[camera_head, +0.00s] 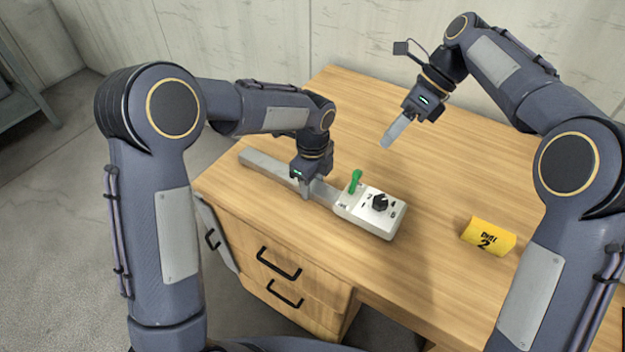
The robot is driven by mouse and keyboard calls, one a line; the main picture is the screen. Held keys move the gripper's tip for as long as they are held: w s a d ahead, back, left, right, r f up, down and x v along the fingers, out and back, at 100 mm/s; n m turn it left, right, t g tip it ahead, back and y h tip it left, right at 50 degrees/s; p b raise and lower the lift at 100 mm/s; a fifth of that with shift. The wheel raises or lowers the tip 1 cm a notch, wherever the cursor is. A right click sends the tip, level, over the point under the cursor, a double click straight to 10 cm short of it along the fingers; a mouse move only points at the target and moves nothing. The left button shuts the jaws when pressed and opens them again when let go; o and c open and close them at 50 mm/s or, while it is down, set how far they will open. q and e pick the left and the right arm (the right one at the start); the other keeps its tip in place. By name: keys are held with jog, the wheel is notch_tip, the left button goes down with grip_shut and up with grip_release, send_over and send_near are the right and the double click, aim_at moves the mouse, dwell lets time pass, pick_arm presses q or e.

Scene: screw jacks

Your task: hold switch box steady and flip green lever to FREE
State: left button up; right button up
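The white switch box (375,218) lies on the wooden table with a black knob (379,203) on top. Its green lever (355,181) stands up at the box's left end. A long grey bar (262,163) runs from that end toward the back left. My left gripper (305,193) is down at the bar, left of the box, with a finger against the bar's near side. The other finger is hidden, so its grip is unclear. My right gripper (388,142) is above the table behind the box, its fingers together and empty, apart from the lever.
The wooden table (450,180) is clear around the box. Its front edge, with drawers and black handles (279,263), is close to the box.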

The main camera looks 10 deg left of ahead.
pick_arm(q)
grip_shut()
pick_arm(e)
jog(key=c, duration=0.4)
jog(key=n, duration=0.2)
jog(key=n+h, duration=0.1)
jog(key=shift+w+a+f, duration=0.2)
jog(key=shift+w+a, duration=0.05)
jog(key=shift+a, duration=0.1)
grip_shut()
jog(key=w+n+h, duration=0.1)
jog(key=n, duration=0.3)
jog(key=w+a+n+t+h, duration=0.1)
jog(key=n, duration=0.4)
jog(key=a+n+t+h, duration=0.1)
jog(key=n+h, duration=0.1)
jog(key=n, duration=0.3)
jog(key=shift+w+a+r, duration=0.1)
jog(key=shift+w, duration=0.3)
